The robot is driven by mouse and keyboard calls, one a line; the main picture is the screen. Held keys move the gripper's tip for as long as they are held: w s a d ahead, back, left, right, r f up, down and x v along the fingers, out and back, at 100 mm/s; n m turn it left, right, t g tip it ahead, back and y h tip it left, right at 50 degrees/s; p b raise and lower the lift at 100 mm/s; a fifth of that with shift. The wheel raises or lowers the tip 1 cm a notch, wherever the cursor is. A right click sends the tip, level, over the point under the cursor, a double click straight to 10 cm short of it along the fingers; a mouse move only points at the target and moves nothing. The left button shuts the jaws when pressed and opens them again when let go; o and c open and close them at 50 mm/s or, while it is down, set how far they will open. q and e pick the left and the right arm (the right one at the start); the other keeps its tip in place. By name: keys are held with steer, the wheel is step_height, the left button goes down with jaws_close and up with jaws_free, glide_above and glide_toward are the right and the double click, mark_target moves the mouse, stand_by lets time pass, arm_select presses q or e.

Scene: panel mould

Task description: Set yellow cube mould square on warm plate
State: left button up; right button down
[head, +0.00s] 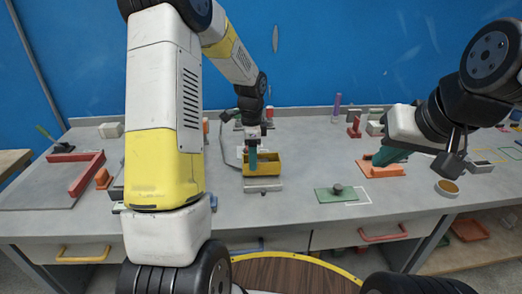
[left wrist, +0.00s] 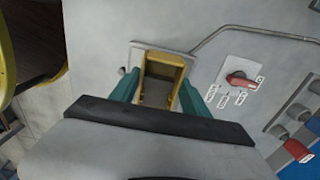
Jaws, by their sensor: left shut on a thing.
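The yellow cube mould (head: 268,160) is an open box above the pale grey warm plate (head: 264,185) at the middle of the bench. My left gripper (head: 252,160) is shut on the mould, with teal fingers on its sides. In the left wrist view the mould (left wrist: 181,66) sits between the fingers (left wrist: 158,92), and a rim of the plate (left wrist: 136,56) shows past its far and left sides. The edges look roughly parallel. I cannot tell whether the mould touches the plate. My right gripper (head: 390,155) is over the orange slab at the right; its finger gap is unclear.
An orange slab (head: 378,170) and a round tin (head: 447,187) lie further right. A red angle piece (head: 88,168) is at left. A red rotary switch (left wrist: 240,78) is beside the plate.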

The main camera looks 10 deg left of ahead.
arm_select(q)
steer(key=shift+f, duration=0.45)
steer(key=shift+f, duration=0.15)
steer(key=o, duration=1.5)
steer(key=shift+o, duration=0.2)
step_height(320, 180, up, 12)
steer(key=s+r+n+t, duration=0.3)
steer(key=s+r+n, duration=0.3)
steer(key=s+r, duration=0.4)
steer(key=s+d+n+t+h, duration=0.2)
steer(key=s+n, duration=0.6)
steer(key=s, duration=0.6)
steer(key=shift+s+t, duration=0.15)
steer(key=shift+t, duration=0.45)
